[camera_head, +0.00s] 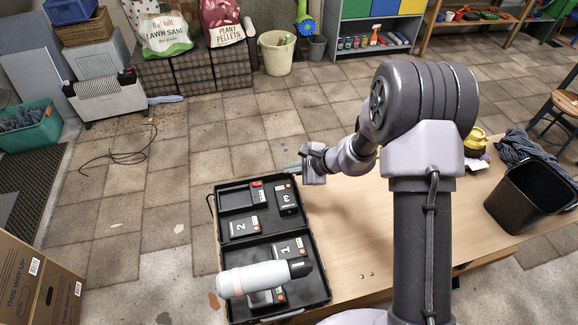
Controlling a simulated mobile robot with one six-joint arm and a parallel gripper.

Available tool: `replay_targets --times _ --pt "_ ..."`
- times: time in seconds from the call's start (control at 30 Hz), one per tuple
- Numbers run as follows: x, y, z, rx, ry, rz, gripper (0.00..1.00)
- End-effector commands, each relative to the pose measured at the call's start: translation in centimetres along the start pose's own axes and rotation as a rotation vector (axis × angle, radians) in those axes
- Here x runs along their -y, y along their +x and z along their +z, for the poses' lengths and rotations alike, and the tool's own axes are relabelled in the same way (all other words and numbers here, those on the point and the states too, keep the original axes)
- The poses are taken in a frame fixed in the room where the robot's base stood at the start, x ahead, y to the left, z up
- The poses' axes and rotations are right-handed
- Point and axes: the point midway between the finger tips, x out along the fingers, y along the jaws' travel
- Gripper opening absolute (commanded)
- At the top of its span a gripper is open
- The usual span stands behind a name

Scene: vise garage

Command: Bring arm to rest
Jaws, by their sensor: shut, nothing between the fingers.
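My arm stands over the right part of the wooden workbench (352,245) and is bent towards the left. My gripper (291,168) is at its end, pointing left, just beyond the far right corner of an open black case (322,284). Its fingers look close together with nothing between them. The small size hides finer detail of the fingertips.
The case holds black blocks numbered 1 (290,249), 2 (240,227) and 3 (286,199). A white tool with a black end (250,279) lies across its near half. A black bin (530,195), grey cloth (522,148) and yellow object (475,139) are at right.

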Motion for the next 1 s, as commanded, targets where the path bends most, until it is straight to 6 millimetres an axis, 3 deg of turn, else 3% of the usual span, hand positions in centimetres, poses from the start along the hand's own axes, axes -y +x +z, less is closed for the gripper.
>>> replay_targets --times 0.13,0.23,0.33,0.43,0.5,0.63,0.7,0.8,1.0 --pt "0.3 -0.5 0.4 0.003 -0.012 -0.001 0.0" --pt "1.9 -4.3 3.6 0.022 -0.117 0.001 0.0" --pt "2.6 -12.3 9.4 0.031 -0.334 0.027 0.0" --pt "0.1 -20.4 13.9 -0.01 -0.565 0.08 0.0" --pt "-2.8 -25.4 15.8 -0.072 -0.715 0.122 0.0" --pt "-8.4 -32.3 16.3 -0.231 -0.93 0.2 0.0" --pt "-10.7 -34.7 15.8 -0.314 -1.003 0.232 0.0" --pt "-12.6 -36.6 15.0 -0.397 -1.062 0.261 0.0" --pt "-13.3 -37.4 14.5 -0.434 -1.083 0.276 0.0"
